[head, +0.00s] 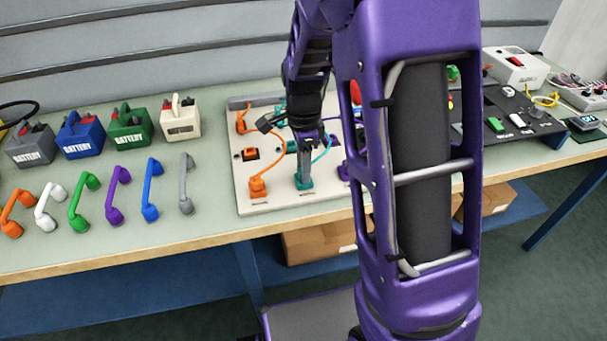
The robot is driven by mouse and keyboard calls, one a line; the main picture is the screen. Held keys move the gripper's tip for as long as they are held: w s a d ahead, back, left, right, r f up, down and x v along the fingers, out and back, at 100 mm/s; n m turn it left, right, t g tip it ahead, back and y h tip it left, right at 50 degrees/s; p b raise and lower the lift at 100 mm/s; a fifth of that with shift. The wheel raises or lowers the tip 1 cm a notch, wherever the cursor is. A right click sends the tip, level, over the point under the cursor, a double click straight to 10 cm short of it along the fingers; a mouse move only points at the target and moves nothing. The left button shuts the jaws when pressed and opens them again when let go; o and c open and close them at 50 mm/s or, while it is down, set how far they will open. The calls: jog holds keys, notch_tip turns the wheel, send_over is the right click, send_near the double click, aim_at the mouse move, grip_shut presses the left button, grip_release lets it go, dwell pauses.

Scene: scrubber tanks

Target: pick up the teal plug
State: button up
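The teal plug (304,184) sits upright at the front of a pale board (282,202) on the bench, in the head view. A teal cable (322,152) curves up from it to the right. My gripper (304,165) points down directly over the plug, its grey finger end reaching to the plug's top. The fingers are small and seen edge-on, so I cannot tell whether they are apart or closed on it. My arm hides the right part of the board.
An orange plug (257,188) with its cable stands close left of the teal one. A purple plug (343,172) is to the right, partly hidden. Coloured handles (118,195) and several batteries (130,126) line the bench's left. A dark panel (515,120) lies at right.

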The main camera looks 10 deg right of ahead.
grip_shut()
jog(key=shift+r, duration=0.1)
notch_tip(320, 180, up, 10)
jog(key=p, duration=0.1)
jog(key=shift+p, duration=0.4)
